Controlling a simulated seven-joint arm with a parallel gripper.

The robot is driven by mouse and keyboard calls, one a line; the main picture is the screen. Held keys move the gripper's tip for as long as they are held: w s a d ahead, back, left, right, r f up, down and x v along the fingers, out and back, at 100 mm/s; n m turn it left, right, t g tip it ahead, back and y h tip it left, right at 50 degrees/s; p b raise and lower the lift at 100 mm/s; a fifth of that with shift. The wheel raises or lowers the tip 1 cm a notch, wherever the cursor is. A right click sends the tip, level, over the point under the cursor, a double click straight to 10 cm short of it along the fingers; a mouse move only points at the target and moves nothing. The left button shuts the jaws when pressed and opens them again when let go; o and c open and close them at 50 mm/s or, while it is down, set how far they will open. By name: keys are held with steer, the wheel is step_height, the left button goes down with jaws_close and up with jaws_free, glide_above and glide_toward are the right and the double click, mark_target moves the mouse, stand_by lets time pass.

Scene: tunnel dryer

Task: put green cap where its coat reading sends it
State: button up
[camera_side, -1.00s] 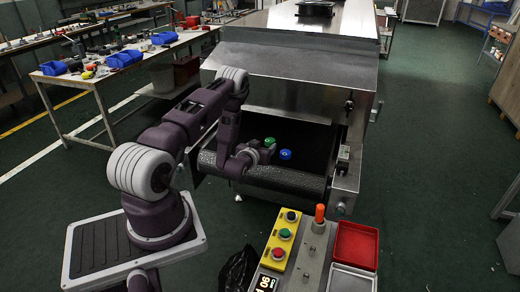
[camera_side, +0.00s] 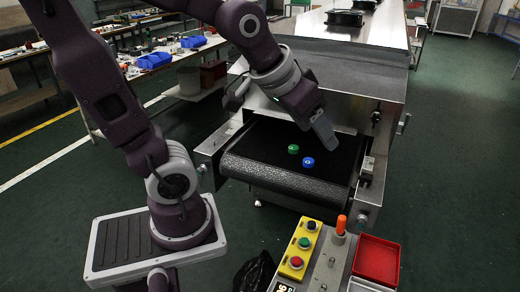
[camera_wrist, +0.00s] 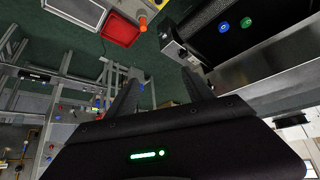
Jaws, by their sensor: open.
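The green cap (camera_side: 293,149) lies on the black belt (camera_side: 262,170) at the dryer's mouth. The blue cap (camera_side: 308,162) lies close beside it, toward the front right. Both also show in the wrist view, green (camera_wrist: 246,22) and blue (camera_wrist: 223,27), at the upper right. My gripper (camera_side: 325,136) hangs above the caps' level, clear of both. In the wrist view its fingers (camera_wrist: 160,88) are apart with nothing between them. A small lit display (camera_side: 285,288) on the control stand is cut off at the bottom edge; I cannot read it surely.
A red tray (camera_side: 377,262) stands at the right of the control stand, with a pale tray (camera_side: 364,287) in front, partly cut off. The stand has a yellow button box (camera_side: 298,256) and an orange beacon (camera_side: 341,224). The metal dryer hood (camera_side: 345,82) rises behind the belt.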

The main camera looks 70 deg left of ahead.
steer(key=shift+o, duration=0.5)
steer(key=s+d+m+g, duration=0.1)
steer(key=s+d, duration=0.2)
steer(key=s, duration=0.9)
steer(key=shift+d+m+g+h, duration=0.3)
steer(key=shift+d+m+h, duration=0.05)
steer(key=shift+m+h, duration=0.05)
